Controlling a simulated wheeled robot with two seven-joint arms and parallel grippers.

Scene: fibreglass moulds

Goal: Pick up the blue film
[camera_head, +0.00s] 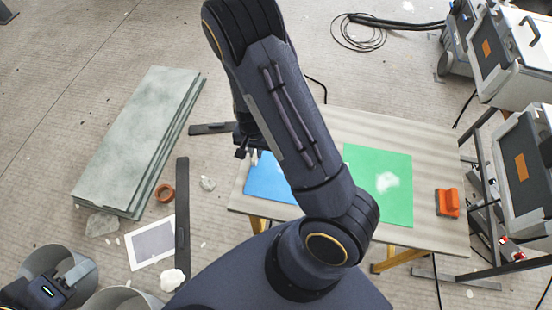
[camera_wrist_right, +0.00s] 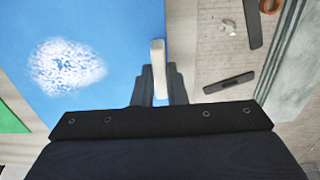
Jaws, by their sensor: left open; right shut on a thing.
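The blue film (camera_head: 268,180) lies on the left part of the table (camera_head: 440,165) in the head view, partly covered by my right arm. In the right wrist view the blue film (camera_wrist_right: 110,25) fills the upper left, with a white speckled patch on it. My right gripper (camera_head: 243,152) is at the film's left edge. In the right wrist view my right gripper (camera_wrist_right: 158,88) is shut at this edge, with a pale narrow strip between its dark fingers. My left gripper (camera_head: 76,272) is open at the lower left of the head view, well away from the table.
A green sheet (camera_head: 400,212) with a white patch lies right of the blue film. An orange block (camera_head: 447,203) stands at the table's right. Greenish slabs (camera_head: 130,150), dark bars (camera_head: 182,220) and a white-bordered sheet (camera_head: 150,243) lie on the floor. Grey machines stand at right.

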